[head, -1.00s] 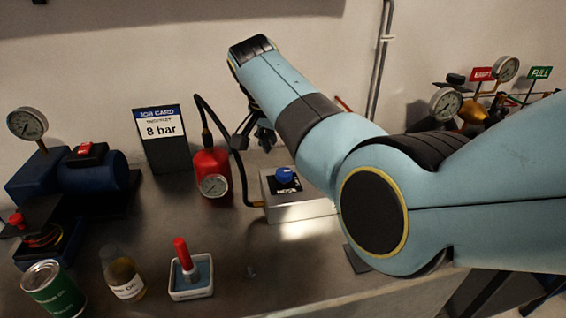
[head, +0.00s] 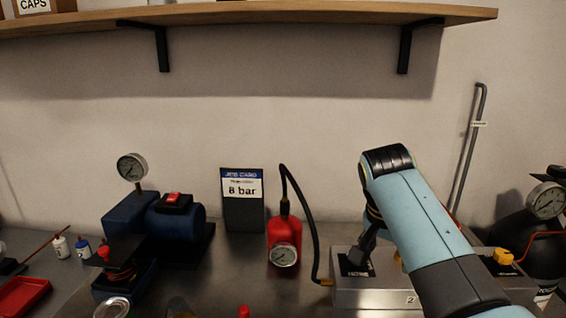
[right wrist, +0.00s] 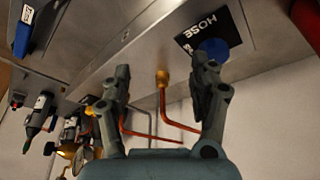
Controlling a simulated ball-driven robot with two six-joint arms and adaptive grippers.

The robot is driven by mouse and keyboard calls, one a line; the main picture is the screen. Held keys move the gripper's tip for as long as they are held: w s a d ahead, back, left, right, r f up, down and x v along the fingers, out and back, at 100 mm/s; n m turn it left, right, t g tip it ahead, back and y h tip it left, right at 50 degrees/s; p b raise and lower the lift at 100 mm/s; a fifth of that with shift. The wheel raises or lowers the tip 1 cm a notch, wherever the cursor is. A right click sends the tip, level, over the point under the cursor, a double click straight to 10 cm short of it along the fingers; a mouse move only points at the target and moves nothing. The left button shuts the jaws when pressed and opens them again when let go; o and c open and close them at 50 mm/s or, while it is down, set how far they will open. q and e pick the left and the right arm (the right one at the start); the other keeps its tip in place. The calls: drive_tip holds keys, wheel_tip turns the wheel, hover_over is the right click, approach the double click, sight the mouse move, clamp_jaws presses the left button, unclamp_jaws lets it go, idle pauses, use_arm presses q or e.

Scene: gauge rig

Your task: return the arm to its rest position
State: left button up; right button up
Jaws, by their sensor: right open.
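My right arm, pale blue and dark grey, reaches in from the lower right of the head view. Its gripper (head: 367,243) hangs at the grey metal box (head: 375,297), partly hidden by my wrist. In the right wrist view the two dark fingers (right wrist: 163,78) stand apart with nothing held between them. The blue knob (right wrist: 213,50) and black HOSE label (right wrist: 207,32) on the box show beyond the right finger; I cannot tell the gap to the knob. My left gripper is not in view.
A red cylinder with a gauge (head: 285,240) and black hose stands left of the box, by the 8 bar job card (head: 242,198). A blue pump (head: 155,220) is further left. A wooden shelf (head: 250,13) crosses above. A dark tank (head: 530,235) stands at right.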

drive_tip(key=s+d+f+n, duration=0.1)
drive_tip(key=s, duration=0.4)
drive_tip(key=s+d+f+n, duration=0.1)
drive_tip(key=s+d+f, duration=0.1)
drive_tip(key=s, duration=0.4)
drive_tip(key=s+d+f+n, duration=0.1)
drive_tip(key=s+d+n, duration=0.1)
drive_tip(key=s, duration=0.3)
drive_tip(key=shift+s+d+f+y, duration=0.15)
drive_tip(key=shift+d+f+y, duration=0.1)
drive_tip(key=shift+y, duration=0.15)
drive_tip(key=s+r+n+t+y, duration=0.1)
drive_tip(key=s+r+n, duration=0.2)
drive_tip(key=s, duration=0.5)
drive_tip(key=s+r+n, duration=0.3)
drive_tip(key=s, duration=0.5)
wheel_tip(320, 180, down, 34)
drive_tip(key=s+d+g+b, duration=0.1)
drive_tip(key=s+d+b, duration=0.1)
drive_tip(key=b, duration=0.5)
drive_tip(key=s+f+b, duration=0.3)
drive_tip(key=s+f, duration=0.6)
drive_tip(key=f, duration=0.2)
drive_tip(key=s+f+g+b, duration=0.1)
drive_tip(key=s+f+b, duration=0.3)
drive_tip(key=s+f, duration=0.5)
wheel_tip(320, 180, down, 3)
drive_tip(key=shift+s+d+f+m+g, duration=0.15)
drive_tip(key=shift+s+d+m+g, duration=0.15)
drive_tip(key=shift+d, duration=0.15)
